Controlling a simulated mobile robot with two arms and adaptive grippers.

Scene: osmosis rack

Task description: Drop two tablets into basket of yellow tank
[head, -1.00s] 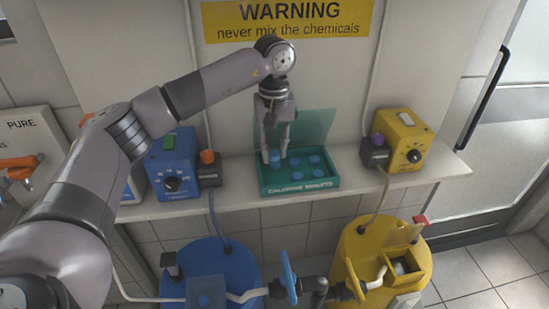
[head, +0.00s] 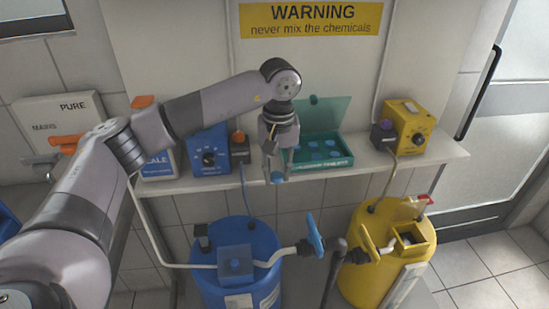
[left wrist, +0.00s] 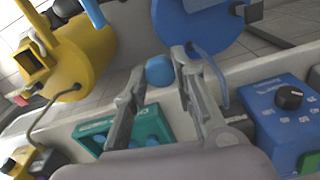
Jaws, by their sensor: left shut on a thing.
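My left gripper (head: 274,172) is shut on a blue tablet (head: 278,177), held in front of the shelf at the left of the teal tablet box (head: 325,164). In the left wrist view the tablet (left wrist: 160,70) sits between the fingertips (left wrist: 158,74). The box's lid is up and several blue tablets (head: 314,144) lie inside. The yellow tank (head: 368,275) stands on the floor at the right. Its hatch is open and the basket opening (head: 411,238) shows, with its contents unclear. My right gripper is not in view.
A blue tank (head: 215,274) stands below the gripper. A pipe with a blue valve handle (head: 315,235) runs between the tanks. The shelf (head: 400,165) carries a blue control unit (head: 209,152) and a yellow one (head: 408,126). The space between the shelf front and the yellow tank looks clear.

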